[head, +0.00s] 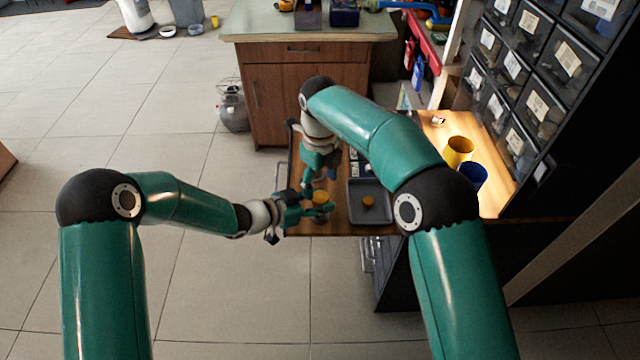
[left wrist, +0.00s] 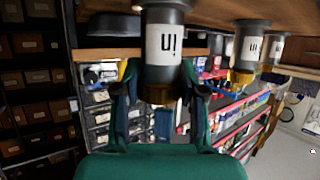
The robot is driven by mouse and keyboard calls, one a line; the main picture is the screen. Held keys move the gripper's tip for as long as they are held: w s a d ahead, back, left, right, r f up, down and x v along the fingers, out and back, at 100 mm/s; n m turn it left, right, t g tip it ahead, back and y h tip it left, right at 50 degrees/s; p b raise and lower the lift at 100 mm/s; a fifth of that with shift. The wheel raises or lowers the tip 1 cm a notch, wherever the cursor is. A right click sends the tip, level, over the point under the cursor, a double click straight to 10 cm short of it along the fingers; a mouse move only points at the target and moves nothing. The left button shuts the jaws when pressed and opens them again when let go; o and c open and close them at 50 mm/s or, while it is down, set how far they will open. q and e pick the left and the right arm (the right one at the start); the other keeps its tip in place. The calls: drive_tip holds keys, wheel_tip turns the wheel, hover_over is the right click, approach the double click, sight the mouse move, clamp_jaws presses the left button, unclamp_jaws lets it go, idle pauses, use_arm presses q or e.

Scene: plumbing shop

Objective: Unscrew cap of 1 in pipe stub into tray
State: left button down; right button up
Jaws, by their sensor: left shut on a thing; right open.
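A dark grey pipe stub (left wrist: 165,45) with a white label stands between the fingers of my left gripper (left wrist: 160,97), which is shut on it near its capped end. The left wrist view is upside down, and the label is hard to read. In the head view my left gripper (head: 308,207) reaches in from the left around the stub, whose orange-yellow cap (head: 320,197) shows on top. My right gripper (head: 309,186) is open and points down, just behind and left of this cap. The dark tray (head: 384,216) to the right holds a loose orange cap (head: 368,201).
Two more labelled stubs (left wrist: 250,45) stand beside the held one in the left wrist view. My right arm hides part of the bench.

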use_arm(q)
drive_tip(key=c, duration=0.6)
unclamp_jaws()
